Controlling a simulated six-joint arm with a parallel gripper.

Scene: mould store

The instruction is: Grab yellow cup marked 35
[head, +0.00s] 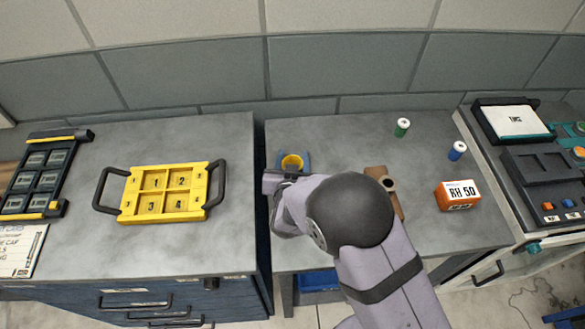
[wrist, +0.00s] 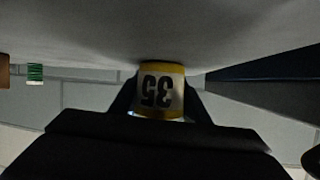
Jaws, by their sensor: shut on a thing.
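The yellow cup (head: 292,162) is near the left edge of the middle table in the head view, with its open rim facing up. In the wrist view the cup (wrist: 161,90) shows a white label with 35, upside down in the picture. My gripper (head: 293,163) is shut on the cup, with one finger on each side of it. The fingers also show in the wrist view (wrist: 160,98). I cannot tell whether the cup's base touches the table. My arm hides part of the table in front of the cup.
An orange box marked RH 50 (head: 457,195), a brown tube-like piece (head: 389,184), a green cylinder (head: 402,128) and a blue cylinder (head: 457,150) stand to the right. A yellow tray (head: 131,207) with numbered compartments lies on the left cabinet. A gap separates cabinet and table.

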